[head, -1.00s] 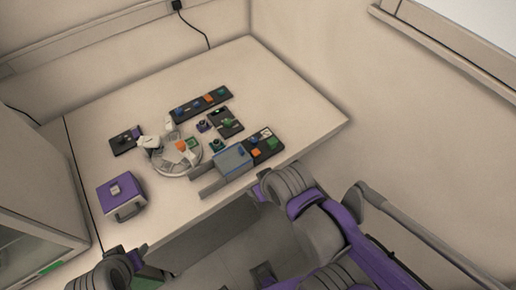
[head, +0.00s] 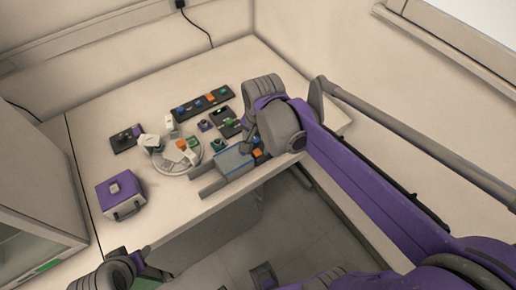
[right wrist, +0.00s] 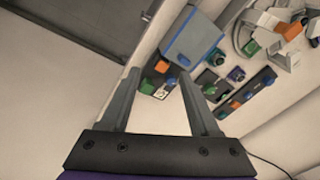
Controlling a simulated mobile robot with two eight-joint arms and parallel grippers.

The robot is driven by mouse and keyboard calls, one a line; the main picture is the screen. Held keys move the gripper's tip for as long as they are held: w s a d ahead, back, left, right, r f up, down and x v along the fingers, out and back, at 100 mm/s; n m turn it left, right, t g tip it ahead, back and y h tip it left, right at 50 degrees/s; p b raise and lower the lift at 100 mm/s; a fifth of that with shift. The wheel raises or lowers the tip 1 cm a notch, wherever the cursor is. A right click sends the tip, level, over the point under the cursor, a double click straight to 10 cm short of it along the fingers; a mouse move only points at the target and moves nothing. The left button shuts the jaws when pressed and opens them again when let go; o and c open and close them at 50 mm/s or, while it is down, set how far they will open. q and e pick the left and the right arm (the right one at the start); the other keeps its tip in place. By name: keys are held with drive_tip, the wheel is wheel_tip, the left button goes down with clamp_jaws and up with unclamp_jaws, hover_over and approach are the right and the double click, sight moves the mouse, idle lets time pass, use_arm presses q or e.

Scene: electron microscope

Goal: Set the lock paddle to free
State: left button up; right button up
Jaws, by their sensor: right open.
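No part is clearly readable as the lock paddle. A dark panel (right wrist: 148,73) carries an orange block (right wrist: 162,65), a green block (right wrist: 147,87), a white label and a small blue part (right wrist: 171,80). A grey-blue box (right wrist: 192,38) beside it has a blue piece (right wrist: 183,60) at its edge. My right gripper (right wrist: 158,73) is open and empty, its fingers spread over the panel in the right wrist view. In the head view my right gripper (head: 246,148) hides much of this panel. My left gripper (head: 140,256) shows only partly at the lower left; its jaws cannot be made out.
A round grey stage (head: 172,167) with white parts stands left of the box. A long dark panel (head: 188,113) with coloured buttons lies behind. A purple case (head: 118,202) stands at the left. The back right of the table (head: 225,62) is clear.

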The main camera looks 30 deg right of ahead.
sight(257, 152)
drive_tip(key=w+d+m+g, duration=0.2)
drive_tip(key=w+d+m, duration=0.1)
drive_tip(key=w+m, duration=0.25)
drive_tip(key=f, duration=0.5)
drive_tip(key=f+b, duration=0.1)
drive_tip(key=f, duration=0.5)
drive_tip(key=shift+s+f, duration=0.2)
drive_tip(key=shift+f, duration=0.1)
clamp_jaws()
drive_tip(key=shift+r, duration=0.1)
idle(0.6)
